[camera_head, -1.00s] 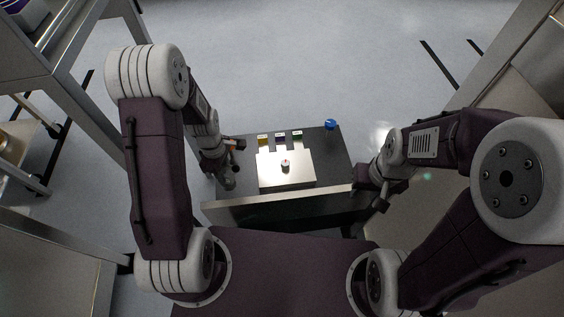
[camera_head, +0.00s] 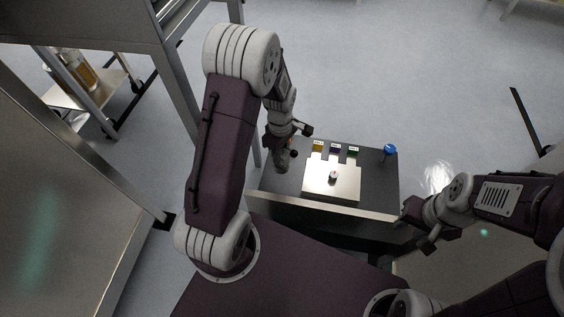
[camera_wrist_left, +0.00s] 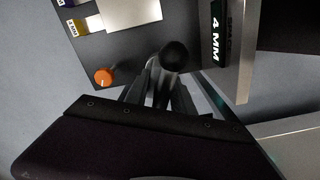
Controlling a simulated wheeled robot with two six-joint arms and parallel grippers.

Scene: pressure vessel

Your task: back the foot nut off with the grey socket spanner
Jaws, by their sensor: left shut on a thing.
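My left gripper (camera_head: 290,148) is over the left end of a dark bench top (camera_head: 375,180). In the left wrist view it is shut on a dark grey, rod-like tool with a round black end (camera_wrist_left: 175,56), which looks like the socket spanner. In the head view a grey rounded piece (camera_head: 282,161) shows beside this gripper. My right gripper (camera_head: 410,218) is by the bench's right front corner; its jaws are too small to read. I cannot make out a foot nut. A small red-and-white piece (camera_head: 333,176) stands on a pale plate (camera_head: 347,190).
Yellow (camera_head: 318,147), purple (camera_head: 335,148) and green (camera_head: 353,150) labels line the plate's back edge. A blue knob (camera_head: 390,149) is at back right. An orange knob (camera_wrist_left: 103,76) is near the left gripper. Metal frames stand left.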

